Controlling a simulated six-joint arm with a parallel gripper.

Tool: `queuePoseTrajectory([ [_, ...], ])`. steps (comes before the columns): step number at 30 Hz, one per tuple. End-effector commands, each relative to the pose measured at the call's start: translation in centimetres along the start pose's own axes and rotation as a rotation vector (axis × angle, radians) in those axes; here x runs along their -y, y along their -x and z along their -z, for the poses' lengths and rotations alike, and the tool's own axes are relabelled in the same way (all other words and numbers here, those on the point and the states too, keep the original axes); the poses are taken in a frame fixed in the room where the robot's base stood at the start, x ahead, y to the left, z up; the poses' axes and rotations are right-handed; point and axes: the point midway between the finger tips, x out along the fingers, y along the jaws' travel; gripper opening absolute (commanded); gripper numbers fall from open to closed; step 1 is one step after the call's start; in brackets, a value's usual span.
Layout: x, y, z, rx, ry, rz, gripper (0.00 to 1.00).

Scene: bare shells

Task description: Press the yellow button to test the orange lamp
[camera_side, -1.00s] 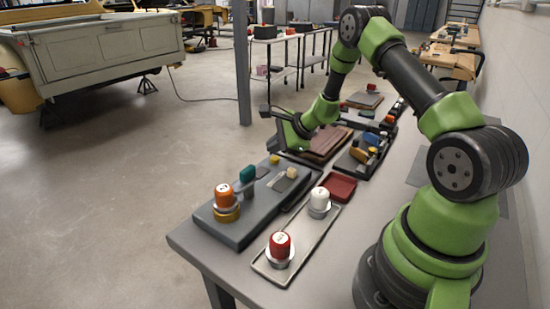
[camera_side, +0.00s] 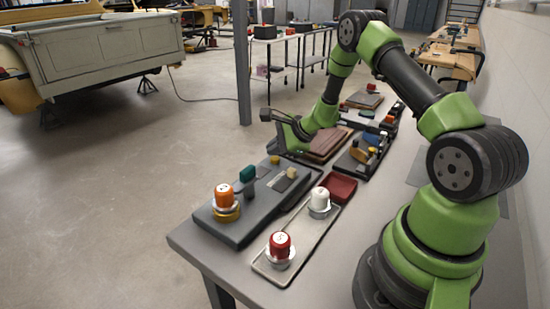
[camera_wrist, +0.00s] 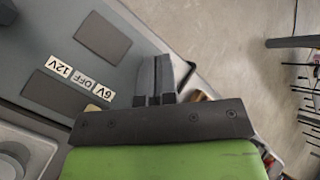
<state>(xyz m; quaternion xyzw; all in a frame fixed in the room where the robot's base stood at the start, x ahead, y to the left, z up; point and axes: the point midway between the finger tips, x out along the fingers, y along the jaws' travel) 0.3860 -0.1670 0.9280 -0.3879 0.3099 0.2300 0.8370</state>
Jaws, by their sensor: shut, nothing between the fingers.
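The grey panel (camera_side: 226,232) lies on the table's left side in the side view. The orange lamp (camera_side: 223,194) stands upright in a brass-coloured base at its near end. The small yellow button (camera_side: 275,160) shows at its far end. My gripper (camera_side: 274,150) is just above the panel's far end, close to the yellow button; contact is unclear. In the wrist view my gripper (camera_wrist: 154,62) is shut and empty over the panel's edge. The yellow button is not visible there.
Brown boards (camera_side: 325,147) and a dark tray of parts (camera_side: 355,158) lie farther back.

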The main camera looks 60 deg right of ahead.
Motion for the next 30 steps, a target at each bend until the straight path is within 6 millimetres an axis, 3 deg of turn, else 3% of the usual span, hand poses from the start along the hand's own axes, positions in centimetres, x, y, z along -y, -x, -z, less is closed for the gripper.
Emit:
queuePoseTrajectory([
  [30, -0.38, -0.57, 0.42, 0.000, 0.000, 0.001, 0.00],
])
